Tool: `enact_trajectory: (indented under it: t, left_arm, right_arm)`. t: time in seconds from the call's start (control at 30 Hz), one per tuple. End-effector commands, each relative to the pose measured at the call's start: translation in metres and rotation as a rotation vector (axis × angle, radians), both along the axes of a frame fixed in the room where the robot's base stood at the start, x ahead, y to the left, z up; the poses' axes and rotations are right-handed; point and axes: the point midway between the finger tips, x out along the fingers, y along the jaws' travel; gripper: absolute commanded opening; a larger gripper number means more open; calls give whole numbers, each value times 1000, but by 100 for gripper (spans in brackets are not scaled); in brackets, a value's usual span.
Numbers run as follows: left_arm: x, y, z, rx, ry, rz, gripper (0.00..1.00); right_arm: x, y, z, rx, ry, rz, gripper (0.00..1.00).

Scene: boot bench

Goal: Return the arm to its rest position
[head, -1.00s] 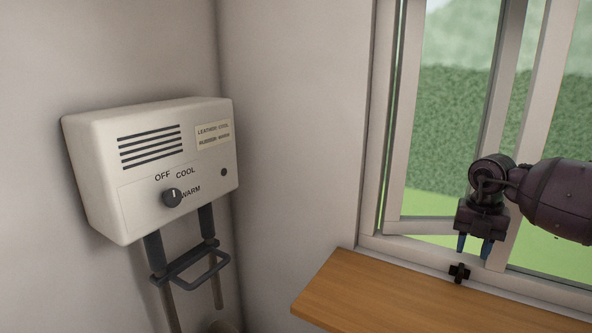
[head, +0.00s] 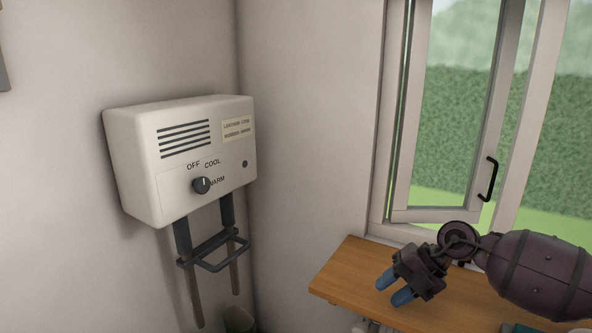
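My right gripper (head: 394,288) is in the head view at the lower right, in front of the wooden shelf (head: 345,270) below the window. Its blue fingertips point down and to the left. They stand apart with a gap between them, and nothing shows between them. My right arm comes in from the right edge. My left gripper is not in view.
A white dryer box (head: 180,160) with a dial (head: 201,185) hangs on the left wall, with dark bars and tubes below it. The window sash (head: 450,215) stands ajar, with a black handle (head: 488,179). Items partly show below the shelf.

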Motion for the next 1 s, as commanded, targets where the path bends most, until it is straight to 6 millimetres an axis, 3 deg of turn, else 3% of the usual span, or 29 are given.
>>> enact_trajectory:
  t: [0.03,0.2,0.3,0.43,0.57,0.73,0.87,1.0]
  left_arm:
    - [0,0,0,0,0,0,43]
    - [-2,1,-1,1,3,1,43]
    - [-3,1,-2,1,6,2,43]
    - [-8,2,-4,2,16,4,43]
    - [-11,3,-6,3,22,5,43]
    - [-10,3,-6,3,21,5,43]
    - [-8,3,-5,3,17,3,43]
    - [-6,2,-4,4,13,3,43]
  right_arm:
    - [-10,23,-5,112,-9,-1,38]
    - [-32,79,5,471,-59,-83,38]
    - [-40,97,16,662,-82,-181,38]
    - [-46,104,30,880,-103,-356,38]
    - [-49,95,37,1051,-110,-580,38]
    - [-53,63,32,1194,-91,-929,38]
    - [-63,31,14,1232,-51,-1221,38]
    - [-85,-6,-17,1202,21,-1543,38]
